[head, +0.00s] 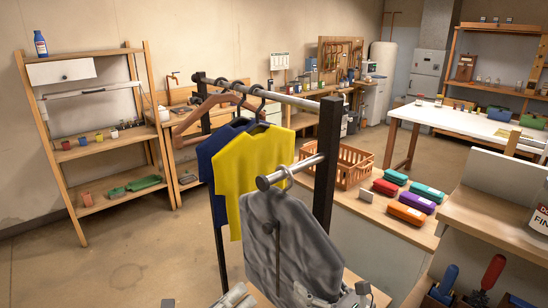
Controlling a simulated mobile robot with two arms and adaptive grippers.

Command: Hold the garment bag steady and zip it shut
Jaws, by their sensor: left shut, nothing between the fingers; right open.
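The grey garment bag (282,245) hangs from a short metal rod (290,172) at the front of the rack. A dark vertical line, seemingly its zipper (278,255), runs down its front, with a small dark piece near the top of the line. My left gripper (236,295) is at the bottom edge, just left of the bag's lower part; it is shut and empty. My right gripper (362,289) is at the bottom edge, right of the bag; it is open and looks apart from it. The bag's lower end is cut off by the frame.
A yellow shirt (250,170) and a navy shirt (213,160) hang behind the bag. A black post (327,155) stands close behind it. An orange basket (350,165) and several coloured cases (406,214) sit on the counter at right. A wooden shelf (85,150) stands at left.

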